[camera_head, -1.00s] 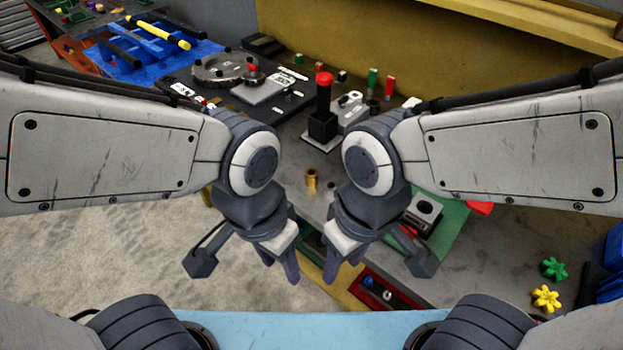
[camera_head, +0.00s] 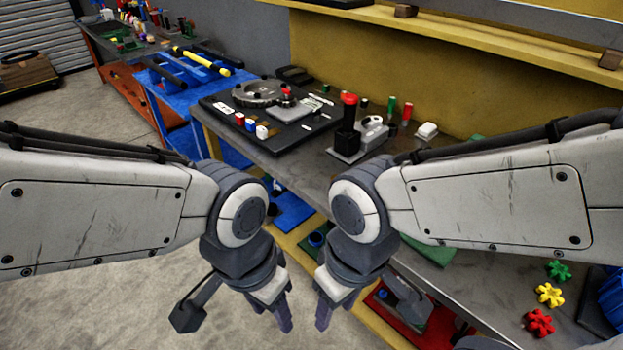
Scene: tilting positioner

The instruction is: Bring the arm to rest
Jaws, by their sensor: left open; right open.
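My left gripper (camera_head: 274,310) hangs open and empty in front of the workbench, over the floor. My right gripper (camera_head: 333,308) hangs open and empty just to its right, near the front edge of the bench and its lower shelf. Both arms are bent at the wrist, with the fingers pointing down. The two grippers are apart and touch nothing that I can see. The workbench (camera_head: 480,290) stands behind them, partly hidden by my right arm.
A black board with a grey disc (camera_head: 258,94) lies on the bench. A black post with a red top (camera_head: 348,110) stands beside it. Green, yellow (camera_head: 549,294) and red star-shaped knobs lie at the right. A blue table (camera_head: 208,98) stands at the back left.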

